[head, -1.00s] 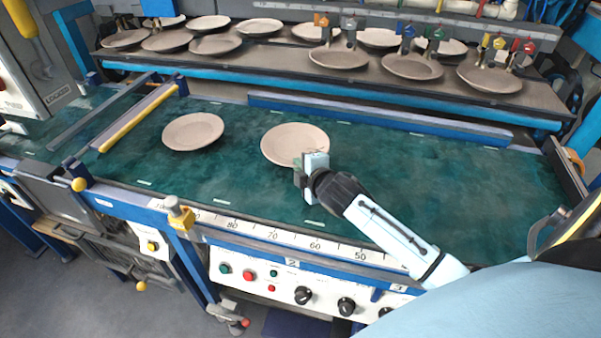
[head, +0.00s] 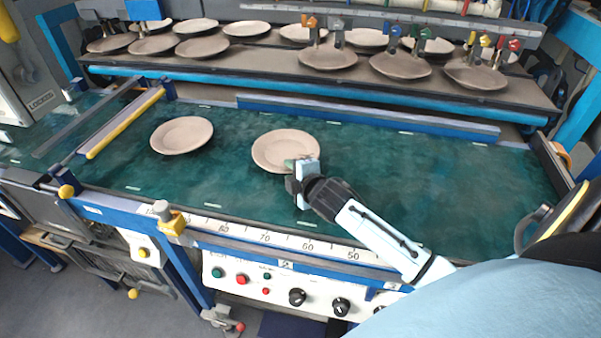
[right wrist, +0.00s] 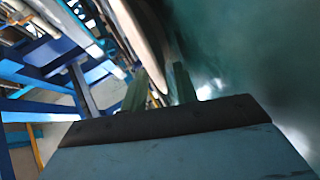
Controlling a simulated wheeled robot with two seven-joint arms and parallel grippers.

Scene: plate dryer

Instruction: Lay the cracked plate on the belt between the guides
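Two plain beige plates lie on the green belt (head: 400,190). The left plate (head: 182,135) lies flat and apart from me. The right plate (head: 284,150) is at the middle of the belt, with my right gripper (head: 299,168) at its near right rim. In the right wrist view the fingers (right wrist: 160,88) stand apart, with the pale plate's edge (right wrist: 145,40) reaching between them and a narrow gap showing. I cannot make out a crack on either plate. My left gripper is not in view.
A blue guide rail (head: 370,118) runs along the belt's far side. A yellow bar (head: 125,123) crosses at left. Several plates stand on a rear shelf (head: 270,72), some under coloured clips. A ruler edge and control panel (head: 265,283) are in front. The belt's right half is clear.

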